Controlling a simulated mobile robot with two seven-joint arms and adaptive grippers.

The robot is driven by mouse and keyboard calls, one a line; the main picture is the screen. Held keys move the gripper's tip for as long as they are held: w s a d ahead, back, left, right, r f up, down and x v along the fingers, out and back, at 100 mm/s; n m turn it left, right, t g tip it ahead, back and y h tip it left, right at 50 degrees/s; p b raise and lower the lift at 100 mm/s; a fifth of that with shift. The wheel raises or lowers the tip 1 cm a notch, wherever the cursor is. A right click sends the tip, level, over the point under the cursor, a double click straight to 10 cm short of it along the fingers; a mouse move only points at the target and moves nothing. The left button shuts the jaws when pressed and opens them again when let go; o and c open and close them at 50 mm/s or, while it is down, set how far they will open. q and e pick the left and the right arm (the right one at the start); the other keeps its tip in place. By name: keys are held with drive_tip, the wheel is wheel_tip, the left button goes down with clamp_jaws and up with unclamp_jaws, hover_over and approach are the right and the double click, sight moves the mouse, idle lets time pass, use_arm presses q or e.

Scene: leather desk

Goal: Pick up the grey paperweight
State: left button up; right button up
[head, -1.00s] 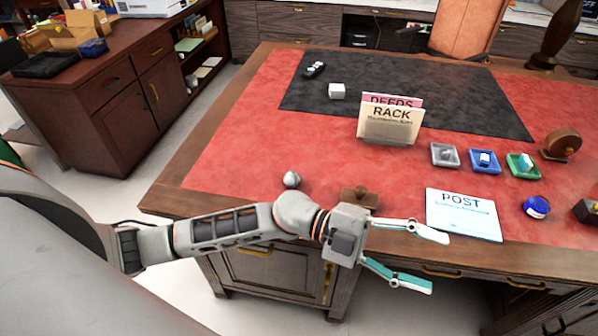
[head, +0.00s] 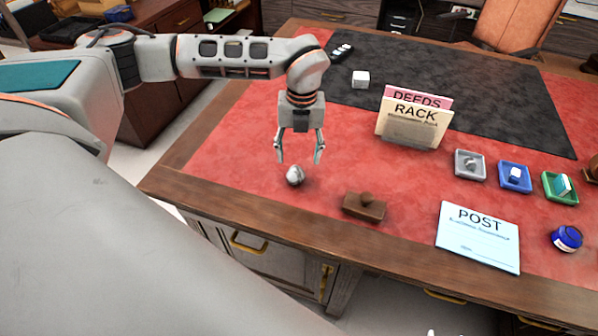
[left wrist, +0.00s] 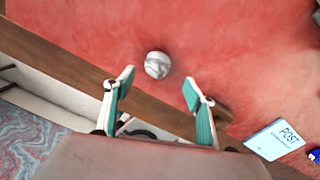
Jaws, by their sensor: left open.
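The grey paperweight (head: 295,175) is a small round mottled ball on the red desk top near the left front edge. It also shows in the left wrist view (left wrist: 157,65), beyond the fingertips and roughly centred between them. My left gripper (head: 299,160) points down, open and empty, with its fingertips just above and behind the paperweight in the head view. The fingers do not visibly touch it. My right gripper is not in view.
A brown wooden stamp or blotter (head: 364,206) lies right of the paperweight. A POST card (head: 478,237), a DEEDS and RACK holder (head: 411,120), small coloured trays (head: 515,177) and a blue jar (head: 566,238) stand farther right. A white cube (head: 360,79) sits behind.

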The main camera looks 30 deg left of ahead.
sight(296, 170)
use_arm(q)
drive_tip(key=f, duration=0.7)
drive_tip(key=shift+s+a+f+p, duration=0.2)
drive_tip(key=shift+a+f+p, duration=0.05)
drive_tip(key=shift+a+p, duration=0.05)
drive_tip(key=c, duration=1.3)
